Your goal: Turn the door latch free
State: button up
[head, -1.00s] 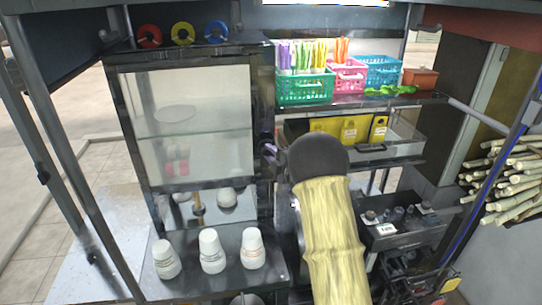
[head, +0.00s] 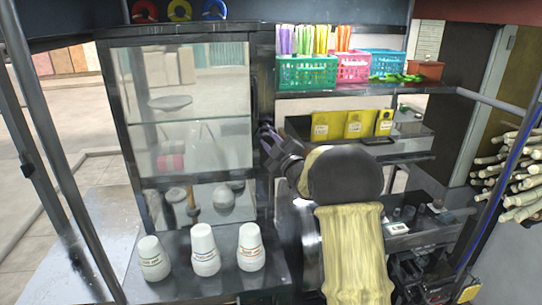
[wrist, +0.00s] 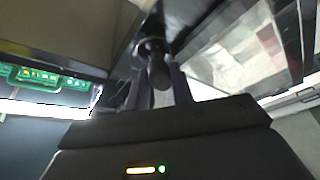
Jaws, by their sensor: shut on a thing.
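A dark-framed glass door (head: 195,125) closes the front of the cabinet at the left in the head view. My gripper (head: 266,135) is at the right edge of this door, at about mid-height. In the wrist view, the dark latch (wrist: 158,73) has a rounded knob end and sits between the two fingers of my gripper (wrist: 160,92), which are shut on it. In the head view the latch is hidden behind my gripper, so its exact angle cannot be told there. The glass door looks flush with its frame.
A green basket (head: 307,72), a pink basket (head: 353,67) and a blue basket (head: 383,62) stand on the shelf at right. Sugarcane stalks (head: 515,175) are stacked at far right.

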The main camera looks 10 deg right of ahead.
jog(key=shift+a+f+m+t+h+b, duration=0.15)
jog(key=shift+m+t+h+b, duration=0.65)
jog(key=shift+m+b, duration=1.75)
jog(key=shift+f+m+t+h+b, duration=0.1)
jog(key=shift+m+t+h+b, duration=0.1)
jog(key=shift+m+h+b, duration=1.75)
jog(key=shift+a+f+m+t+h+b, duration=0.15)
jog(key=shift+m+t+h+b, duration=0.35)
jog(key=shift+m+b, duration=2.6)
jog(key=shift+r, duration=0.1)
jog(key=o, duration=1)
jog(key=shift+r, duration=0.1)
jog(key=shift+s, duration=0.15)
